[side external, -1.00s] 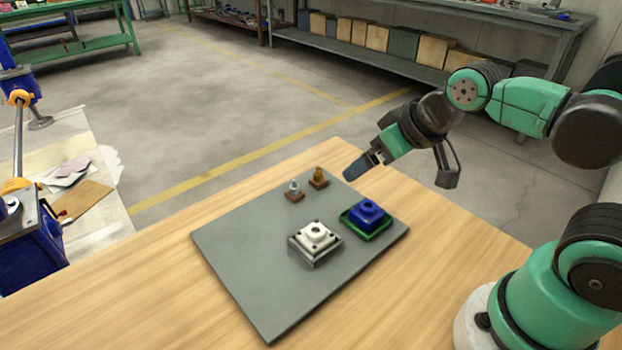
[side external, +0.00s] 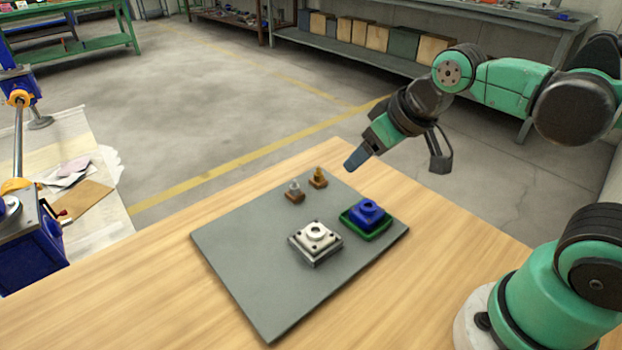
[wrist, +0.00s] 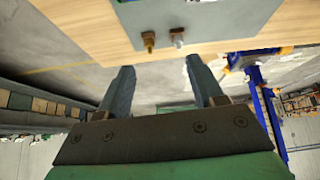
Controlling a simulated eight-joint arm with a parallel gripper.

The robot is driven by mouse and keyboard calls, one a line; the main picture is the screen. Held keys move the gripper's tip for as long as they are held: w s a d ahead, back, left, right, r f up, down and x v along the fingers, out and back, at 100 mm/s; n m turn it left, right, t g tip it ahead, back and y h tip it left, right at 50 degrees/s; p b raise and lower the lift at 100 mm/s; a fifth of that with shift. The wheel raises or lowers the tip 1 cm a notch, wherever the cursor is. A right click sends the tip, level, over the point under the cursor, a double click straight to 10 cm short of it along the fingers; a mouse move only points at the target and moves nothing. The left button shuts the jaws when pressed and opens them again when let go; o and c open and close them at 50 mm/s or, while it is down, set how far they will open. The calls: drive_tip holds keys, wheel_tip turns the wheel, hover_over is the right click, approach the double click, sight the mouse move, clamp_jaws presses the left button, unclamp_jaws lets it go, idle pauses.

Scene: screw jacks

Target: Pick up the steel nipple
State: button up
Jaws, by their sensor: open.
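The steel nipple (side external: 295,187) is a small silver-grey piece upright on a brown block on the grey mat (side external: 262,263). It also shows in the wrist view (wrist: 178,38), near the mat's edge. A brass nipple (side external: 318,173) stands on its own brown block just to its right; in the wrist view it (wrist: 149,40) is to the left. My gripper (side external: 355,160) is above the table's far edge, up and to the right of both nipples, tilted down to the left. In the wrist view its two fingers (wrist: 161,80) are apart with nothing between them.
A white jack body on a grey base (side external: 316,238) and a blue one on a green base (side external: 367,214) stand on the mat's near and right parts. The mat's left part is clear. The wooden table (side external: 170,285) has bare room around the mat.

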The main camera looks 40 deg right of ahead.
drive_tip(key=w+a+n+g, duration=0.2)
drive_tip(key=w+n+g, duration=0.1)
drive_tip(key=w, duration=0.4)
drive_tip(key=n+g, duration=0.2)
drive_tip(key=g, duration=0.1)
hover_over(294, 186)
drive_tip(key=f, duration=0.6)
drive_tip(key=shift+s, duration=0.2)
drive_tip(key=shift+w+f, duration=0.15)
drive_tip(key=shift+f, duration=0.45)
wheel_tip(294, 186, down, 5)
drive_tip(key=shift+r, duration=0.1)
drive_tip(key=shift+c, duration=0.2)
clamp_jaws()
